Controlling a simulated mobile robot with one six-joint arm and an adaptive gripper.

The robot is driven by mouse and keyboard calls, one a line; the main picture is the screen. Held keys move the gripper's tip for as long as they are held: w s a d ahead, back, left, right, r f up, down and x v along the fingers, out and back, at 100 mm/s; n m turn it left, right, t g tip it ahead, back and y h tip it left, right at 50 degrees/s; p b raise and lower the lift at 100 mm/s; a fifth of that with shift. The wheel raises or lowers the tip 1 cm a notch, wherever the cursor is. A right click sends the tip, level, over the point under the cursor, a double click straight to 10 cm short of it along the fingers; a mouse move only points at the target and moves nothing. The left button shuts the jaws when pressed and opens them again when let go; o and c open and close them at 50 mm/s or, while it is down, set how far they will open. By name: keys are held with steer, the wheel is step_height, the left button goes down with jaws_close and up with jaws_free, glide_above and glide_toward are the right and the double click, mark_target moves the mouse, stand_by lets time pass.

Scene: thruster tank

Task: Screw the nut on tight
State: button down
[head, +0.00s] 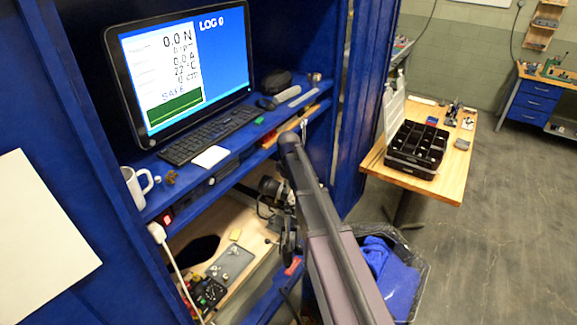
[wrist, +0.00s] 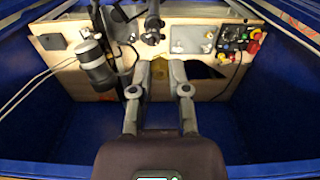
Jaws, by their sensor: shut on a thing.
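My gripper (wrist: 160,66) shows in the wrist view with its two grey fingers a little apart, reaching toward a light wooden board (wrist: 75,82). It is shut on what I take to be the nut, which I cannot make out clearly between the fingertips. A yellowish patch shows in the gap and may belong to the board behind. A black thruster-like unit (wrist: 152,30) stands just beyond the fingertips. In the head view my arm hides the gripper and the nut, so the nut's seating and thread cannot be seen.
The board sits inside a blue bench, under a shelf with a keyboard (head: 212,133) and a monitor (head: 180,70) reading 0.0 N. A dark cylinder (wrist: 97,66), grey plate (wrist: 190,39) and controls (wrist: 236,40) crowd the board. Blue walls enclose both sides.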

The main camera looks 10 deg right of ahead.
steer(key=shift+w+r+p, duration=0.4)
steer(key=shift+r, duration=0.25)
steer(key=shift+w+r+p, duration=0.4)
steer(key=shift+r, duration=0.2)
steer(key=shift+f, duration=0.15)
steer(key=shift+f+b, duration=3.35)
steer(key=shift+b, duration=0.2)
steer(key=shift+f+b, duration=0.75)
stand_by(0.4)
steer(key=c, duration=0.5)
jaws_free()
steer(key=shift+r, duration=0.15)
stand_by(0.4)
